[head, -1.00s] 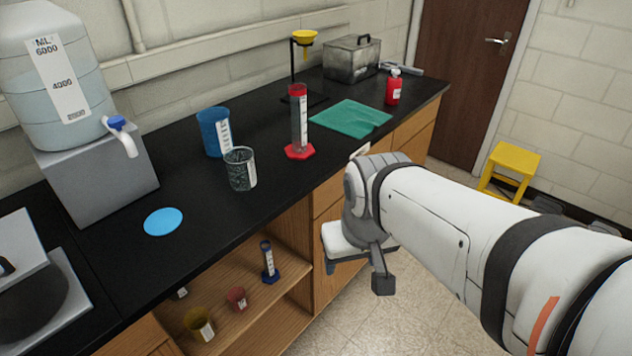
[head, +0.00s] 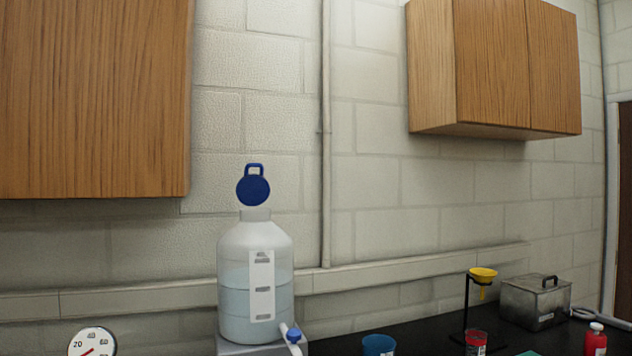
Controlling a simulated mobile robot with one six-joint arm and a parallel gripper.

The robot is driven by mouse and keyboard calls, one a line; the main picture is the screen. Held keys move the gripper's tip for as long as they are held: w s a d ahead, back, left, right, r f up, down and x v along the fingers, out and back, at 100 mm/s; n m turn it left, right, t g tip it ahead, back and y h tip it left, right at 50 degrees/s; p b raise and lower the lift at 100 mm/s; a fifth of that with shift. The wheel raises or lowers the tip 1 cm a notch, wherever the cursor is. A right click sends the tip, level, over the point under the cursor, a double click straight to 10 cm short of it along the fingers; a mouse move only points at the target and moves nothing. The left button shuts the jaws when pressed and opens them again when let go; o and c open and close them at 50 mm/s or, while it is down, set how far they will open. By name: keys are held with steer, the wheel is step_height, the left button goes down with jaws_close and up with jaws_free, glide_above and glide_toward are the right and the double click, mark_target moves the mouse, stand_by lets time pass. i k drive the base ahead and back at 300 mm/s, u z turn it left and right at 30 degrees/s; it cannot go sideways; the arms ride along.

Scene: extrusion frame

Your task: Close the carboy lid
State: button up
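The carboy (head: 237,262) is a translucent white bottle part full of clear liquid, with a white scale label on its front. It stands on a grey block (head: 232,348) on the counter. Its round blue lid (head: 253,190) stands up open above the neck (head: 255,214), with its loop handle at the top. A spigot (head: 293,338) with a blue knob sticks out low on the carboy's right. My gripper is outside the current head view, so its state does not show.
Wooden wall cabinets hang at upper left (head: 95,95) and upper right (head: 492,70). A vertical pipe (head: 326,130) runs down the wall right of the carboy. On the counter to the right are a blue beaker (head: 378,345), a yellow funnel (head: 482,274) and a metal box (head: 535,300).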

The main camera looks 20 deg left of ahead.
mark_target(251, 190)
steer(key=u, duration=0.2)
steer(key=i, duration=0.9)
steer(key=u, duration=0.5)
